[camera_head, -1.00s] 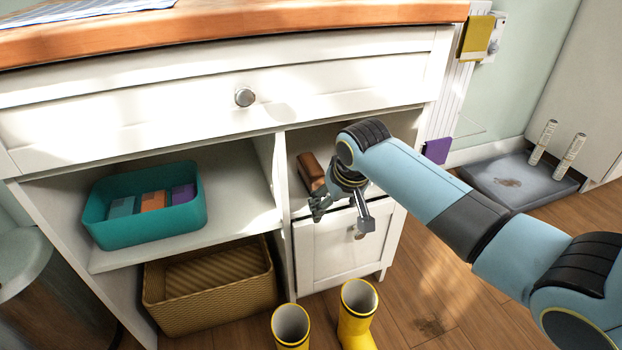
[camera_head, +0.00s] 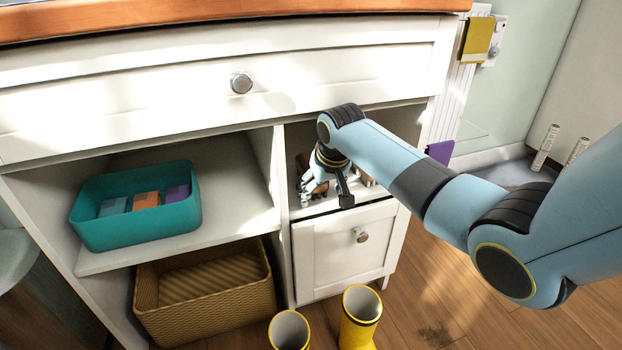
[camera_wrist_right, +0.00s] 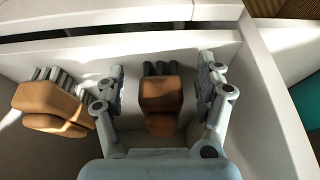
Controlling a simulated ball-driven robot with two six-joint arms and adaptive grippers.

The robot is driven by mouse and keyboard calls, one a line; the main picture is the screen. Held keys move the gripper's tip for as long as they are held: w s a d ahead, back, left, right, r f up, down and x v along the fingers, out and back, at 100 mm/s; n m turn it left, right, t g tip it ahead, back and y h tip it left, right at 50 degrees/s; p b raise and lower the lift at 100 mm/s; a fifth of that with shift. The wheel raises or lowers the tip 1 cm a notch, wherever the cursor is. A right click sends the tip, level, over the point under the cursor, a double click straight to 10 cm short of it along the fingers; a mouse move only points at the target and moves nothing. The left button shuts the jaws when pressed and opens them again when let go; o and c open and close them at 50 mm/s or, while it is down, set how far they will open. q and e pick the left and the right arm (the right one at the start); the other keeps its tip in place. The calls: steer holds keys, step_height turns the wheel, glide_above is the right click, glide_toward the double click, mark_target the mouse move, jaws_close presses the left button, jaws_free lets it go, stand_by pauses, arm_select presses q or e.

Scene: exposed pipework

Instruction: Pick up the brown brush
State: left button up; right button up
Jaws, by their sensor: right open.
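A brown brush (camera_wrist_right: 161,98) with dark bristles lies in the cabinet's right compartment. It shows in the right wrist view between the two fingers of my right gripper (camera_wrist_right: 162,75). The gripper is open, with a gap to the brush on each side. In the head view the gripper (camera_head: 325,196) reaches into this compartment above the small drawer. It hides most of the brown brush (camera_head: 302,162) there. A second brush (camera_wrist_right: 52,106), lighter orange-brown with grey bristles, lies to the left in the wrist view, outside the fingers. My left gripper is not in view.
The small drawer front (camera_head: 340,250) is below the compartment, and a divider (camera_head: 279,175) stands at its left. A teal bin (camera_head: 135,225) with colored blocks sits on the left shelf above a wicker basket (camera_head: 200,295). Yellow boots (camera_head: 358,325) stand on the floor in front.

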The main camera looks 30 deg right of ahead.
steer(key=c, duration=1.3)
steer(key=shift+c, duration=0.2)
steer(key=shift+r, duration=0.15)
